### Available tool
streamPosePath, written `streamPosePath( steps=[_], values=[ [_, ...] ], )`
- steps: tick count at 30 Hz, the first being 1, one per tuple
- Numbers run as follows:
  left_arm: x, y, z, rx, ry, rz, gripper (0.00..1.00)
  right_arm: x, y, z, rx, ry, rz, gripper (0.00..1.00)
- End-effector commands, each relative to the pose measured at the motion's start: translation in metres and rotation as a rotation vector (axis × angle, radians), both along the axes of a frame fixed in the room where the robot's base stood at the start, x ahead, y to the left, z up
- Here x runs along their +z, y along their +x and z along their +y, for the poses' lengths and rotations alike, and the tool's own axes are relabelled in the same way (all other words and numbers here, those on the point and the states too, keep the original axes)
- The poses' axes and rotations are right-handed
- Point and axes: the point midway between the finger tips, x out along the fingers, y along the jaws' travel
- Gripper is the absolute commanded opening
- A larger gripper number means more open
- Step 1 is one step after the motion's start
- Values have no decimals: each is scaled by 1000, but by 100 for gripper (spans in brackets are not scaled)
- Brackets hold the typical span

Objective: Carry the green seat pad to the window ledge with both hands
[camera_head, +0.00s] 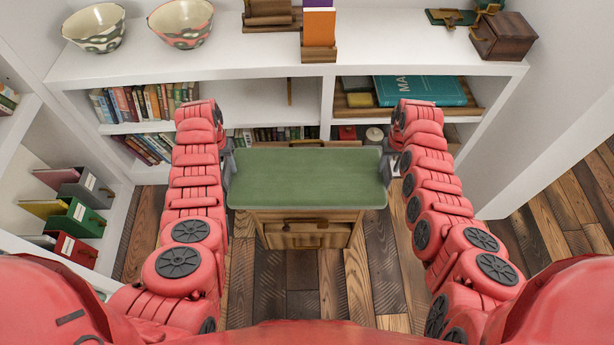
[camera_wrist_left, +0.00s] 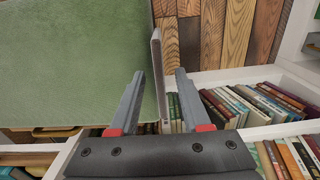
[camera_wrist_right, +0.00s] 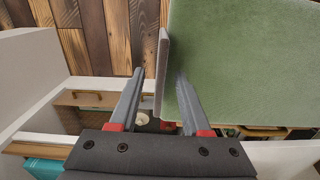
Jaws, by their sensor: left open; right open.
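The green seat pad (camera_head: 305,178) is level above a small wooden drawer unit (camera_head: 305,230); whether it rests on it I cannot tell. It also fills part of the left wrist view (camera_wrist_left: 70,60) and right wrist view (camera_wrist_right: 240,60). My left gripper (camera_head: 229,165) is at its left end, open, with a thin upright end tab (camera_wrist_left: 158,75) between the fingers. My right gripper (camera_head: 387,166) is at its right end, open, with a similar tab (camera_wrist_right: 162,70) between the fingers. Both tabs look unclamped. I cannot identify a window ledge.
A white shelf unit (camera_head: 380,63) stands behind, with two bowls (camera_head: 95,27) (camera_head: 181,22), an orange book (camera_head: 319,28) and a dark wooden box (camera_head: 503,37) on top. A teal book (camera_head: 420,90) lies in a tray below.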

Motion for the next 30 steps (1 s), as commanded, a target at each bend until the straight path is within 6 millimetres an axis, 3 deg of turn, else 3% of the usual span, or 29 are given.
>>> streamPosePath(
  steps=[4,12,30],
  values=[
    [0,0,0,0,0,0,46,0,0,0,0,0,0,46],
    [0,0,0,0,0,0,0,0,0,0,0,0,1,0],
    [0,0,0,0,0,1,0,0,0,0,0,0,1,0]
  ],
)
